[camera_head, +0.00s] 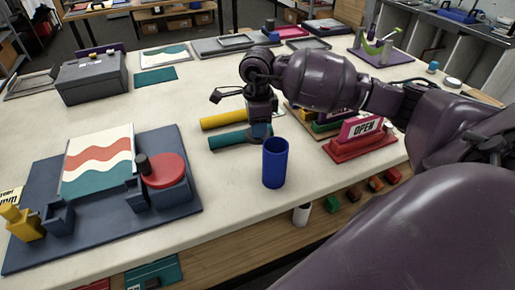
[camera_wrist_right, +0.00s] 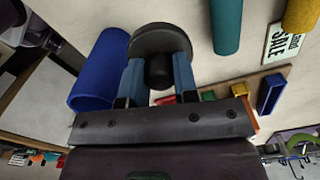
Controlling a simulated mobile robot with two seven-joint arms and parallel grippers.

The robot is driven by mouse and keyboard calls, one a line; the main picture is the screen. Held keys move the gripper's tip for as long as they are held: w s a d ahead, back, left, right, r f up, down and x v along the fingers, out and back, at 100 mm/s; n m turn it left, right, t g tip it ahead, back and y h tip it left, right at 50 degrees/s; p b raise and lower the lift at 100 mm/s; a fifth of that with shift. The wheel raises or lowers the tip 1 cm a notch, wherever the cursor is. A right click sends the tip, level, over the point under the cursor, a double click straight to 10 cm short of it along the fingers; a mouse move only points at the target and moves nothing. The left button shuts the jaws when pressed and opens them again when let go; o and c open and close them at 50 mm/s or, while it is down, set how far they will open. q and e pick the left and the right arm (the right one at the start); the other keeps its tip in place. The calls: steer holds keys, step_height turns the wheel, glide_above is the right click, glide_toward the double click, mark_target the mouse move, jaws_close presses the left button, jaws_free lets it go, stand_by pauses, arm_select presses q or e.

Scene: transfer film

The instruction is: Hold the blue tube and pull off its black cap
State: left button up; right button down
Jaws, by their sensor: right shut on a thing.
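The blue tube (camera_head: 275,165) stands upright on the light table, near its front edge, and its top looks open. It also shows in the wrist view (camera_wrist_right: 97,76), left of my fingers. My right gripper (camera_wrist_right: 158,74) is shut on the small knob of the round black cap (camera_wrist_right: 160,40). The cap is off the tube and beside it in the wrist view. In the head view, my right gripper (camera_head: 260,131) is just above and behind the tube's rim; the cap cannot be made out there. My left gripper is not in view.
A teal tube (camera_head: 230,139) and a yellow tube (camera_head: 222,120) lie just behind the blue tube. A dark board with a striped picture (camera_head: 98,158) lies left. Bare table (camera_head: 225,190) shows between.

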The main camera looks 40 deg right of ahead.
mark_target(258, 158)
steer(key=shift+f, duration=4.25)
steer(key=shift+f, duration=0.15)
steer(key=c, duration=0.9)
jaws_free()
step_height(258, 158, up, 12)
steer(key=shift+r, duration=0.15)
